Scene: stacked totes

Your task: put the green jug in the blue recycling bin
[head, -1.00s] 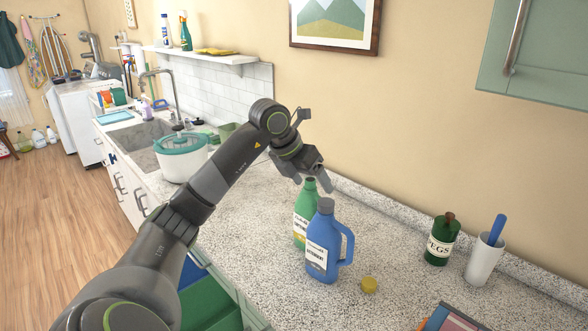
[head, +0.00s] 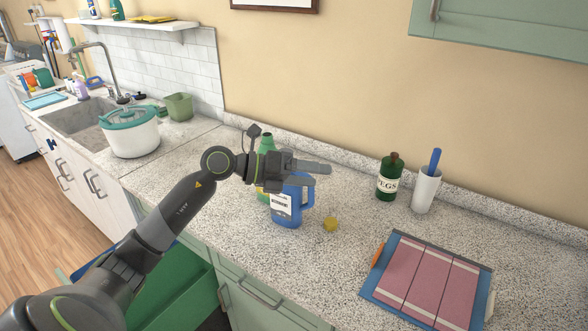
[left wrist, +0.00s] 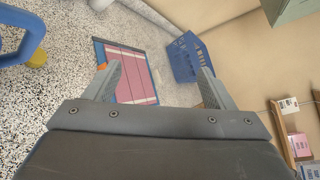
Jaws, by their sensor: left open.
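The green jug (head: 266,143) stands on the speckled counter, mostly hidden behind the blue detergent jug (head: 287,208) and my left gripper; its neck and part of its left side show. My left gripper (head: 322,174) is open and empty, level, above and in front of the jugs, with its fingers pointing right. In the left wrist view nothing is between its fingers (left wrist: 160,70); the blue jug (left wrist: 18,42) is at the left edge. A blue bin edge (head: 80,270) shows low at the left, mostly hidden by my arm. My right gripper is not in view.
A green bin (head: 185,292) sits below the counter front. A lidded pot (head: 131,135) stands near the sink. A blue crate (left wrist: 184,58) shows in the wrist view.

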